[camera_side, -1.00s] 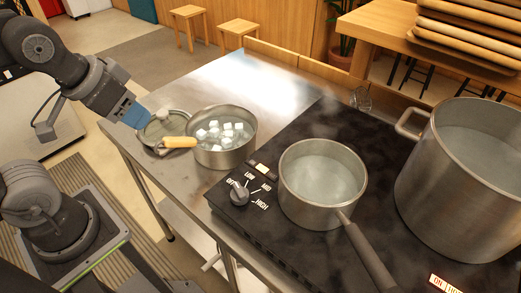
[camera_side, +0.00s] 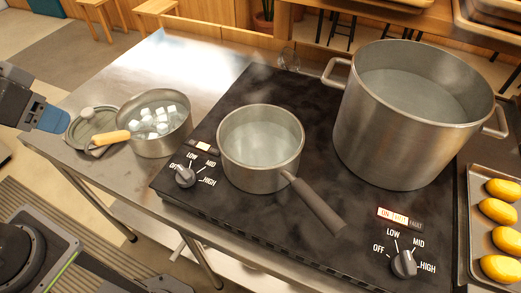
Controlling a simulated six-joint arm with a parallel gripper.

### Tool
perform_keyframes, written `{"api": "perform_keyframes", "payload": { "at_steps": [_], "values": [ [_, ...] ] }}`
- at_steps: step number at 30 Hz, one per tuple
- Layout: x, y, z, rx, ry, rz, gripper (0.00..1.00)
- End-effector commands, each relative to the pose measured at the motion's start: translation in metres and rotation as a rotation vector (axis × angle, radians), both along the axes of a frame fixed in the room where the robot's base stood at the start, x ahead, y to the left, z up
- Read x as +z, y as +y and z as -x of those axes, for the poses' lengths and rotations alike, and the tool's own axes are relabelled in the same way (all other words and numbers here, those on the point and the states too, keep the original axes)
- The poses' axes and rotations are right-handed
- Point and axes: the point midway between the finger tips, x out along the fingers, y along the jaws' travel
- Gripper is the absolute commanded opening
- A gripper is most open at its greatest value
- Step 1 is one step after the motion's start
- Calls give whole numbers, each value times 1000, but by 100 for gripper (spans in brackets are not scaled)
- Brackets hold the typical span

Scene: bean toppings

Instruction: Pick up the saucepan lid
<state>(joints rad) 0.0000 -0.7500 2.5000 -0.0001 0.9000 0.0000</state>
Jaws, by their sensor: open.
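The saucepan lid (camera_side: 101,122), a round grey disc with a small knob, lies at the left end of the steel counter. It is beside a small pot (camera_side: 162,142) of white cubes in liquid, whose yellow handle (camera_side: 109,138) crosses over part of the lid. My gripper (camera_side: 57,120), with blue fingertips, is at the left edge of the view, just left of the lid and its knob. It is open and appears empty. Whether the fingertips touch the lid cannot be told.
A saucepan (camera_side: 256,177) of liquid, its dark handle pointing to the lower right, and a large pot (camera_side: 400,140) stand on the black stove (camera_side: 225,215). A tray (camera_side: 470,235) of yellow items is at the right. The counter (camera_side: 185,70) behind the small pot is clear.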

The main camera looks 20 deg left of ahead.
Motion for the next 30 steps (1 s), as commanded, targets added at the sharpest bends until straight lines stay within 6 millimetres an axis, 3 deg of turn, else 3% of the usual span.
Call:
{"api": "perform_keyframes", "payload": {
  "at_steps": [6,13,17,20,24,30],
  "values": [
    [0,0,0,0,0,0,68],
    [0,1,-1,4,1,0,69],
    [-3,13,-16,86,17,1,69],
    [-10,38,-39,224,41,4,69],
    [-28,85,-74,458,72,15,69],
    [-56,145,-102,702,92,31,69]
  ]
}}
